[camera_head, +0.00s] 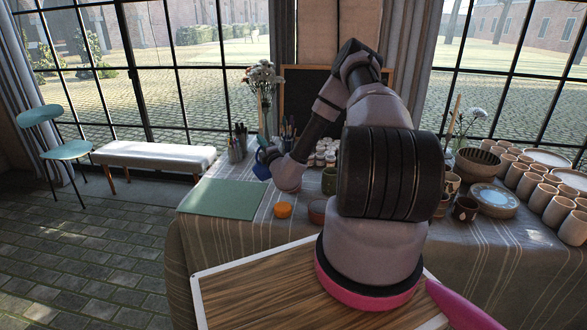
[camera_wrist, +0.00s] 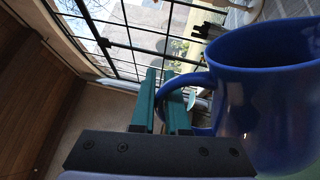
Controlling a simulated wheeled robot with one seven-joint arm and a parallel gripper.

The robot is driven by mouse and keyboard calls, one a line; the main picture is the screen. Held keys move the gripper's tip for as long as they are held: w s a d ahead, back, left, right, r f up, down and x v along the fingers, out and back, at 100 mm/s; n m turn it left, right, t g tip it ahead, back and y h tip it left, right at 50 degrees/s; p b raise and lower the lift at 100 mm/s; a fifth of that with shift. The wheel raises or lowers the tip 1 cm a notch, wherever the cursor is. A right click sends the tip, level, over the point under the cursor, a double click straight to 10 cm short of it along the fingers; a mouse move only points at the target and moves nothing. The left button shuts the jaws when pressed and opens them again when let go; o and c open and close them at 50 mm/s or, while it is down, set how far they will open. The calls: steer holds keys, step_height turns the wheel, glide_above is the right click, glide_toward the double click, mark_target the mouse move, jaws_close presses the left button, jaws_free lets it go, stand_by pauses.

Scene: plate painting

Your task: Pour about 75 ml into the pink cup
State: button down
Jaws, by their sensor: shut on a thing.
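My gripper (camera_wrist: 164,100) has its green fingers shut on the handle of a blue jug (camera_wrist: 265,95), which fills the right of the wrist view. Its inside and any liquid in it are not visible. In the head view the blue jug (camera_head: 262,170) shows small, left of my arm, by the back right corner of the green mat; I cannot tell how high it is held. My arm hides part of the table. I cannot make out a clearly pink cup; several pale pinkish cups (camera_head: 557,211) stand in rows at the right.
The green mat (camera_head: 215,198) is bare. An orange pot (camera_head: 283,210) and a brown bowl (camera_head: 317,211) lie near the front. Small jars (camera_head: 325,153), brush holders (camera_head: 236,150) and a flower vase (camera_head: 263,105) stand behind. A dark brown cup (camera_head: 465,209) and stacked plates (camera_head: 494,201) are at right.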

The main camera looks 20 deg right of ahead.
steer(key=shift+d+r+m, duration=0.55)
steer(key=shift+m, duration=0.25)
stand_by(1.0)
steer(key=a+f+n, duration=0.2)
steer(key=a+f+n+y, duration=0.1)
steer(key=a+f+n, duration=0.1)
steer(key=n, duration=0.1)
steer(key=shift+w+f, duration=0.1)
steer(key=shift+f, duration=0.1)
steer(key=shift+f+n+g, duration=0.3)
steer(key=shift+f+n, duration=0.05)
steer(key=shift+n, duration=0.25)
steer(key=shift+a+f+n, duration=0.5)
steer(key=shift+a+f, duration=0.1)
steer(key=shift+f, duration=0.1)
stand_by(0.5)
steer(key=a+f+n+g, duration=0.1)
steer(key=a+f+n, duration=0.3)
steer(key=a+n, duration=0.2)
steer(key=shift+w+f+n+y+p, duration=0.3)
steer(key=shift+n, duration=0.3)
stand_by(1.3)
